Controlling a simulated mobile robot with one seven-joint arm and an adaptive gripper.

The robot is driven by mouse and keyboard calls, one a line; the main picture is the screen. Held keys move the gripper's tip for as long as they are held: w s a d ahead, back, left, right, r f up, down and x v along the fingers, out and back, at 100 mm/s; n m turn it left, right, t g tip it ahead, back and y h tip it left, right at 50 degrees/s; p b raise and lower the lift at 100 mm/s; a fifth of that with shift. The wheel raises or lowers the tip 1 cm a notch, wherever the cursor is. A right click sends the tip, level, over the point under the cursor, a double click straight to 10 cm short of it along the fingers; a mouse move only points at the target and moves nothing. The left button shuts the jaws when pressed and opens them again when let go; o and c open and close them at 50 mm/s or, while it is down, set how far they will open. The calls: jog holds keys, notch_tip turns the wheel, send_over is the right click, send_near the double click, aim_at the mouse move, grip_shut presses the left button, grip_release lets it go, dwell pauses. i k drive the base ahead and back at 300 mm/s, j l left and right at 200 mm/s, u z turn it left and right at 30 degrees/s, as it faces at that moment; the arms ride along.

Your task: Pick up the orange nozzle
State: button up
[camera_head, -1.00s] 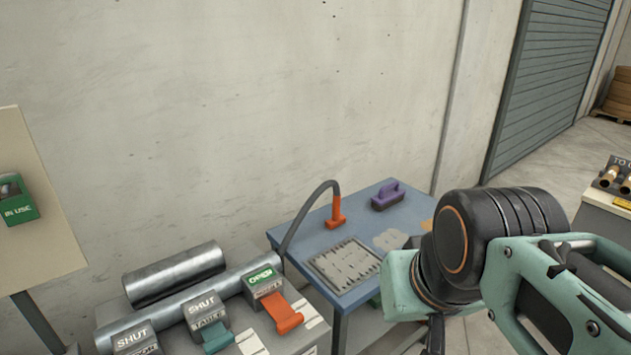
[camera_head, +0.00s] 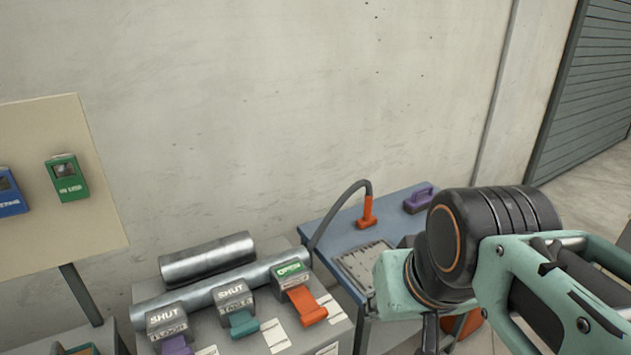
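The orange nozzle (camera_head: 367,213) stands upright on the blue table (camera_head: 333,235), with a dark grey hose (camera_head: 336,209) arching from its top down to the left. My arm reaches in from the right and covers the table's right part. My gripper is hidden behind or below the arm, so its fingers cannot be made out. The arm is to the right of the nozzle in the picture, with a visible gap between them.
A purple-handled brush (camera_head: 418,200) and a grey grate (camera_head: 362,262) are on the table. Left of it, a bench has metal pipes (camera_head: 207,259) and levers in orange (camera_head: 306,306), teal (camera_head: 242,323) and purple. A board (camera_head: 40,225) carries green and blue boxes.

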aim_at(368, 220)
jog(key=i+l+u, duration=0.1)
jog(key=u, duration=0.35)
jog(key=l+u, duration=0.45)
jog(key=i+l+u, duration=0.2)
jog(key=l, duration=0.15)
jog(key=l+u, duration=0.15)
jog(key=l, duration=0.15)
jog(key=l+u, duration=0.15)
jog(key=l, duration=0.65)
jog(key=l+z, duration=0.15)
jog(key=l, duration=0.25)
jog(key=l+u, duration=0.15)
jog(key=l, duration=0.1)
